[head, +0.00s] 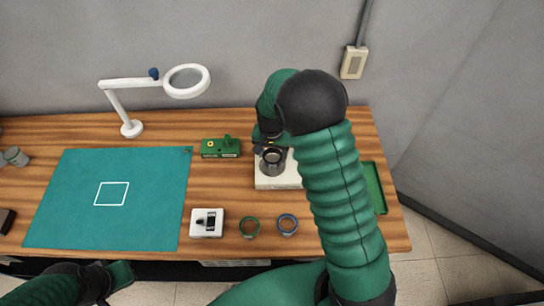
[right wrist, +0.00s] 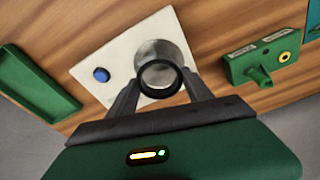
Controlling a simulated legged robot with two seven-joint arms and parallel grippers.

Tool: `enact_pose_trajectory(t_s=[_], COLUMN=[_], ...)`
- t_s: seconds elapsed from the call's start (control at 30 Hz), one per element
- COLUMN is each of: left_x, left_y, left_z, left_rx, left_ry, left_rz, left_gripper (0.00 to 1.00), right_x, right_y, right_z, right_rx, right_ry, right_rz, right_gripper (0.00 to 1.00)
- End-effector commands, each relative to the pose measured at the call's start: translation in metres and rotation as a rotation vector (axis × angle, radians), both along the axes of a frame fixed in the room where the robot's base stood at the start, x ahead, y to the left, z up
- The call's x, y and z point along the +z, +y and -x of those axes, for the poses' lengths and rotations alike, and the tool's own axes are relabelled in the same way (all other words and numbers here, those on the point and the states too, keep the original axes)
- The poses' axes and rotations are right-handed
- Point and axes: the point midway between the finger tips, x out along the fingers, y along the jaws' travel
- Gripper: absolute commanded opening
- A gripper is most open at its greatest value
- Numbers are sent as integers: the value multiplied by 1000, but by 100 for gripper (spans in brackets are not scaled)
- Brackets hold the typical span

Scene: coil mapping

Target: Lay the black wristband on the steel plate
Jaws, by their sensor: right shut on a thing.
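The black wristband (right wrist: 160,91) is held between the fingers of my right gripper (right wrist: 163,86). In the head view the wristband (head: 273,168) shows as a dark ring below my right gripper (head: 264,143), over the white base (head: 265,184). In the right wrist view the round steel plate (right wrist: 155,48) sits on the white base (right wrist: 98,58), which has a blue button. The wristband overlaps the plate's near part; I cannot tell whether they touch. My left gripper (head: 118,274) is at the lower left, in front of the table, its jaws unclear.
A green ring (head: 249,234) and a blue-grey ring (head: 288,231) lie near the front edge beside a white device (head: 197,229). A green box (head: 221,148) stands left of the base and a green tray (head: 375,187) right. A teal mat (head: 65,190) and magnifier lamp (head: 131,128) are at left.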

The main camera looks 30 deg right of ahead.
Motion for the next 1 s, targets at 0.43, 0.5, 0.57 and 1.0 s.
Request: enact_pose_trajectory(t_s=[0.43,0.5,0.57,1.0], left_x=[9,8,7,7], left_y=[0,0,0,0], left_z=[0,0,0,0], left_rx=[0,0,0,0], left_ry=[0,0,0,0], left_rz=[0,0,0,0], left_gripper=[0,0,0,0], right_x=[-36,-37,-39,-39], right_y=[-2,-2,-1,-1], right_z=[-4,-3,-3,-3], right_rx=[0,0,0,0], right_ry=[0,0,1,1], right_rz=[-1,-1,-1,-1], right_gripper=[21,21,21,81])
